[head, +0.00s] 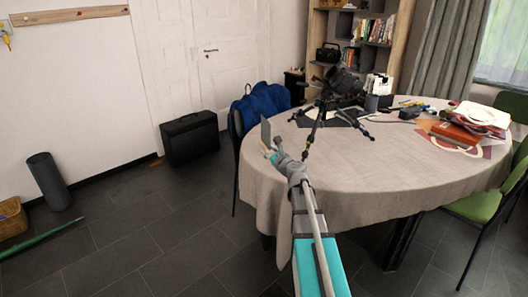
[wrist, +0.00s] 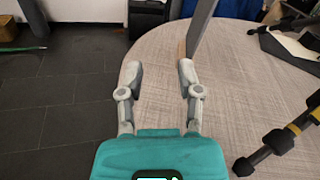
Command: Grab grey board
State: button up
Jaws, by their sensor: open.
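A thin grey board (head: 265,132) stands up at the left edge of the round table (head: 255,175) in the head view. In the wrist view the grey board (wrist: 201,24) shows as a slanted slab, with its lower end near the right fingertip. My gripper (head: 271,155) is at the table's left edge, close to the board. In the wrist view my gripper (wrist: 160,72) is open, with nothing between its fingers. The board lies ahead and to the right of the gap. I cannot tell whether the right finger touches it.
A black tripod (head: 322,112) stands on the table right of my gripper, one leg (wrist: 280,140) close by in the wrist view. A dark flat sheet (wrist: 290,50) lies beneath it. A blue jacket (head: 262,103) hangs behind. Books and papers (head: 462,125) crowd the right side.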

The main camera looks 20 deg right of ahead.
jog(key=d+m+h, duration=0.1)
jog(key=d+m, duration=0.1)
jog(key=d+f+m+h+b, duration=0.1)
jog(key=d+m, duration=0.1)
jog(key=shift+w+d+f+t, duration=0.2)
jog(key=shift+d+t, duration=0.1)
jog(key=shift+d, duration=0.1)
send_near(266, 146)
jog(key=w+r, duration=0.4)
jog(key=w, duration=0.1)
jog(key=shift+d+r, duration=0.35)
jog(key=shift+r, duration=0.05)
jog(key=shift+w+r, duration=0.2)
jog(key=shift+w, duration=2.45)
